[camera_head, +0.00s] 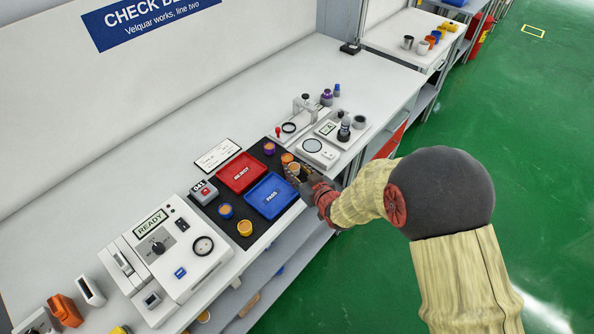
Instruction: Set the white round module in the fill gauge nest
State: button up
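My gripper (301,178) is low over the right edge of the black mat, just right of the red and blue trays. A small pale round module with an orange top (293,168) is at its fingertips. Whether the fingers are closed on it is too small to tell. No clearly white round module can be told apart elsewhere. A fill gauge nest cannot be named for certain: a round dark-rimmed socket (203,245) is on the READY box (181,224), and a ring fixture (289,127) and a round plate (312,145) stand beyond the trays.
Other orange-topped round modules stand on the mat, one purple (269,148), one blue (226,211), one yellow (244,228), one orange (287,158). The REJECT tray (241,163) and PASS tray (270,190) are empty.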

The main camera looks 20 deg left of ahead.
jog(key=shift+o, duration=0.2)
jog(key=shift+r, duration=0.1)
jog(key=shift+r, duration=0.2)
jog(key=p+v, duration=0.3)
jog(key=v, duration=0.9)
jog(key=shift+f, duration=0.2)
